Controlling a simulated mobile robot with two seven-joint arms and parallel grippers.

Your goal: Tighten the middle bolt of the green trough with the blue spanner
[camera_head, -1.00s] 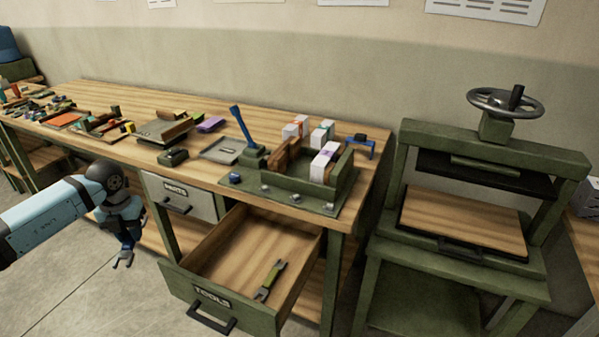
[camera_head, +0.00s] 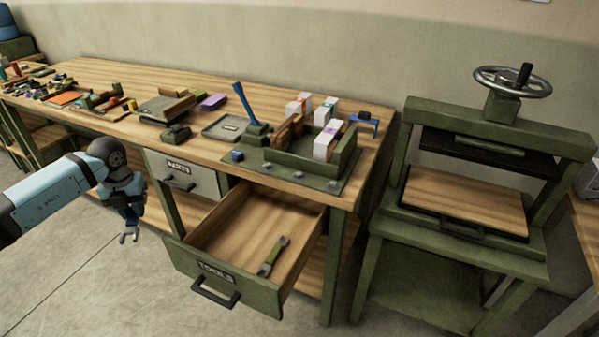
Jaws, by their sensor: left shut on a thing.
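The green trough (camera_head: 300,161) stands on the workbench's right end, with white blocks inside it. Small bolts sit in a row along its front base; the middle bolt (camera_head: 298,175) lies between the other two. My left gripper (camera_head: 131,214) hangs in front of the bench at the left, away from the trough. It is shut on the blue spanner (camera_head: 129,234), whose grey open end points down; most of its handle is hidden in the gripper. My right gripper is not in view.
The parts drawer (camera_head: 205,173) is shut. A blue lever (camera_head: 244,103) rises left of the trough. A green press (camera_head: 470,258) stands at the right.

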